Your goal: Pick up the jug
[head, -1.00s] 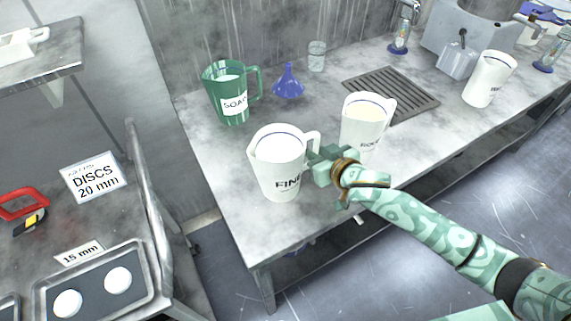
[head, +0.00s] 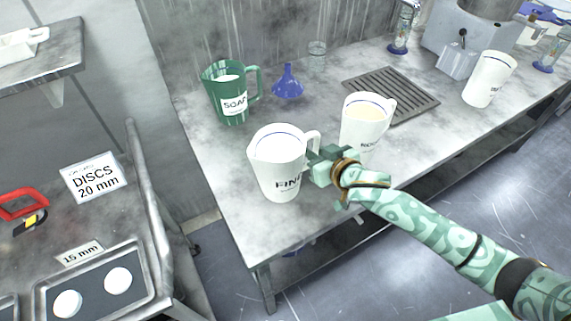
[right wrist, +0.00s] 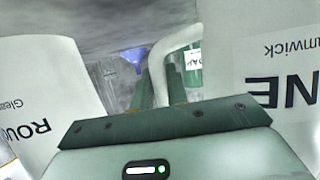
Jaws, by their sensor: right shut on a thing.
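A white jug (head: 277,165) marked "FINE" stands upright near the front left of the steel counter in the head view, with a blue line inside its rim. Its handle points right. My right gripper (head: 318,160) is shut on this handle from the right side. In the right wrist view the handle (right wrist: 170,60) passes between the fingers, and the jug's lettered wall (right wrist: 285,90) fills the right. The jug's base appears to rest on the counter; I cannot tell of any gap. My left gripper is not in view.
A second white jug (head: 364,122) with cream contents stands close behind my right gripper. A green soap jug (head: 232,95), a blue funnel (head: 288,84) and a clear glass (head: 317,55) stand farther back. Another white jug (head: 489,79) stands right of the drain grate (head: 412,100).

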